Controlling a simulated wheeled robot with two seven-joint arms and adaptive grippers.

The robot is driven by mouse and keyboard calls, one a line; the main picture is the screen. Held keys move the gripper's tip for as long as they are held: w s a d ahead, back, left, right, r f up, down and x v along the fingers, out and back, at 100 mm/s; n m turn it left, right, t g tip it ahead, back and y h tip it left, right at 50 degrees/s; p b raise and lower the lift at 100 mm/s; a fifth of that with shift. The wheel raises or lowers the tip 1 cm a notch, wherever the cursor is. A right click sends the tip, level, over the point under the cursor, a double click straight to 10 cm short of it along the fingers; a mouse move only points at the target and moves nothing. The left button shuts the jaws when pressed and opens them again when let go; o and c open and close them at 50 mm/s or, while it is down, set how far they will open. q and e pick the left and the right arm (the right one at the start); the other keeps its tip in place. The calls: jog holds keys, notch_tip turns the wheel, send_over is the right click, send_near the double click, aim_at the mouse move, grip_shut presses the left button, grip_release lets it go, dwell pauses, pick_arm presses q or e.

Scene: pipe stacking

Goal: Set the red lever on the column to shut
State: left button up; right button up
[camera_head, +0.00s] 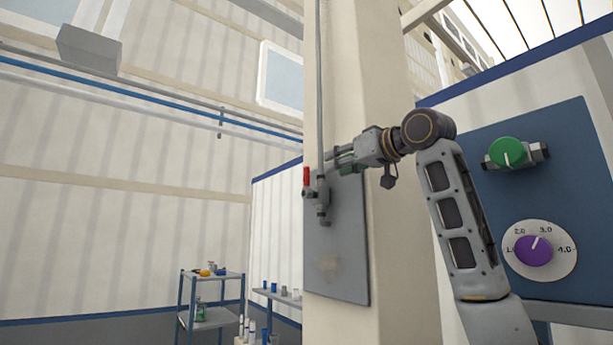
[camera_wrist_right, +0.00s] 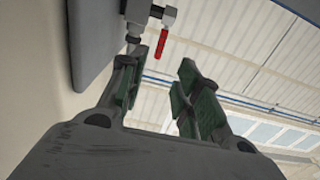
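The red lever (camera_head: 306,176) sits on a grey valve (camera_head: 322,197) in a thin vertical pipe on the column. It points up, roughly along the pipe, left of the valve body. My right gripper (camera_head: 333,164) is up beside the pipe, a little above and right of the valve. In the right wrist view the right gripper (camera_wrist_right: 163,63) has its green-padded fingers apart with nothing between them. The lever (camera_wrist_right: 161,44) shows just beyond the fingertips, and no contact is visible. My left gripper is not in view.
A grey plate (camera_head: 337,260) lies behind the valve on the column (camera_head: 390,250). At right a blue panel (camera_head: 560,190) carries a green knob (camera_head: 508,153) and a purple dial (camera_head: 533,250). A small cart (camera_head: 213,318) stands lower left. Left of the column is open space.

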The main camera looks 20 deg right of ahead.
aim_at(308, 174)
jog(key=shift+w, duration=0.1)
jog(key=p+x, duration=0.4)
jog(key=x, duration=0.8)
jog(key=shift+p, duration=0.3)
jog(key=shift+x, duration=0.85)
grip_shut()
